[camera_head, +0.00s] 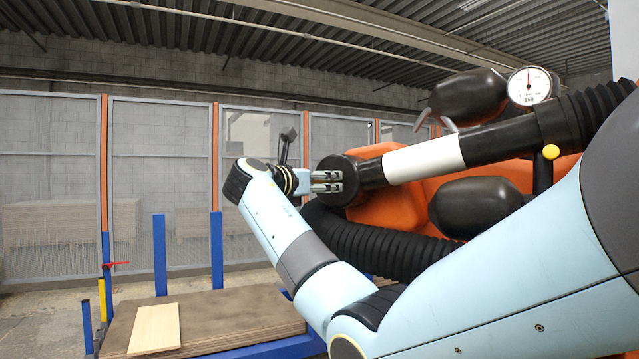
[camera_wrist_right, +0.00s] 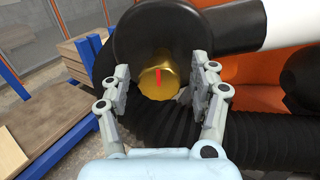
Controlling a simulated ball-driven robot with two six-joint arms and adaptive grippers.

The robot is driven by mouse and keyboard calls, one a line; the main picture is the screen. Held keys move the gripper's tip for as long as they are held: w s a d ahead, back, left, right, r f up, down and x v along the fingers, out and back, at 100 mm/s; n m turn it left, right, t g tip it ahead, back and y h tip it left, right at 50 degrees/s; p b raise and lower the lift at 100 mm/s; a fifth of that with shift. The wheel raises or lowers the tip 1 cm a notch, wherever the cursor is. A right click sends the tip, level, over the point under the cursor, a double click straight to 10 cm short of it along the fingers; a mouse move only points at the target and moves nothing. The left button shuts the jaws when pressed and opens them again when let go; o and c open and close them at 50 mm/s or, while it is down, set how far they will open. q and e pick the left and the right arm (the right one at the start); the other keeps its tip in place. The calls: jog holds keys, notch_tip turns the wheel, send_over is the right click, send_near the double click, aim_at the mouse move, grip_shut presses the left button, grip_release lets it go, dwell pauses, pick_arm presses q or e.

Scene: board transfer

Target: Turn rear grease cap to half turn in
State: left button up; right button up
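The brass-coloured grease cap (camera_wrist_right: 159,84) with a red mark sits in the round black end housing (camera_wrist_right: 128,40) in the right wrist view. Its red mark points nearly straight up, tilted slightly left. My right gripper (camera_wrist_right: 166,76) is open, one finger on each side of the cap, with a visible gap on both sides. In the head view my right gripper (camera_head: 328,182) reaches the end face of the black housing (camera_head: 352,170); the cap cannot be made out there. My left gripper is not in view.
A dial gauge (camera_head: 529,86) stands at upper right above the white-and-black tube (camera_head: 425,160). A ribbed black hose (camera_head: 375,243) runs below. A blue-posted trolley (camera_head: 217,250) carries a pale board (camera_head: 155,328) at lower left. Mesh fencing (camera_head: 160,180) stands behind.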

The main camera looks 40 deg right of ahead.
jog(key=c, duration=1.1)
jog(key=shift+m, duration=0.3)
